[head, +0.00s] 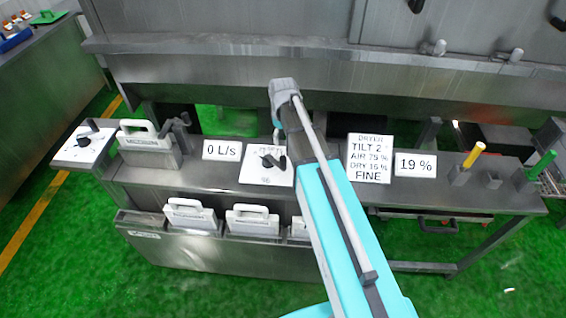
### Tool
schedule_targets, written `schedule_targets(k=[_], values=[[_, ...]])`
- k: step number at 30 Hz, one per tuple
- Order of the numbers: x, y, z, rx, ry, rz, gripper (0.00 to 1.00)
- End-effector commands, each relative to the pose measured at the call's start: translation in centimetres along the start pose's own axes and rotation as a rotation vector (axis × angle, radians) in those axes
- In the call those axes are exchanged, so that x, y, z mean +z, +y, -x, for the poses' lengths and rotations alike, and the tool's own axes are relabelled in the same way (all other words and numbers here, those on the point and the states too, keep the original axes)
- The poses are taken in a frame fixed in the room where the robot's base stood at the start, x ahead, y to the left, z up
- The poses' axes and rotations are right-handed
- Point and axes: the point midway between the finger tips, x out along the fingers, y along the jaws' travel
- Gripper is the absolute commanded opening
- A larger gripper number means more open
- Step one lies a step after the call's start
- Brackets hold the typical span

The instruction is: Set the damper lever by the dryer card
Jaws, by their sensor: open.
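The dryer card (369,159) stands upright on the steel bench and reads "DRYER, TILT 2, AIR 75 %, DRY 15 %, FINE", the small figures being hard to read. Left of it, a white plate (252,178) carries a black lever (268,161), with my arm passing close by its right side. I cannot tell for sure whether this is the damper lever. A second white plate (70,155) with a black knob (84,142) sits at the bench's left end. My arm reaches up over the bench middle; I cannot make out my gripper.
Displays read "0 L/s" (222,150) and "19 %" (415,164). A white-handled cassette (146,140) stands at left, with more cassettes (190,215) in the front rack. Yellow (473,156) and green (542,165) handles stand at right. Green floor lies open in front.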

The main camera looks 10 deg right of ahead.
Motion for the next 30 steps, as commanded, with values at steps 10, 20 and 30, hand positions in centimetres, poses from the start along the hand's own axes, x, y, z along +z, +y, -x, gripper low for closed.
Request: schedule_targets(k=[10, 20, 30], values=[[0.0, -0.1, -2.0, 0.000, 0.000, 0.000, 0.72], [0.0, -0.1, -4.6, 0.000, 0.000, 0.000, 0.72], [-0.1, -0.1, -7.2, 0.000, 0.000, 0.001, 0.72]])
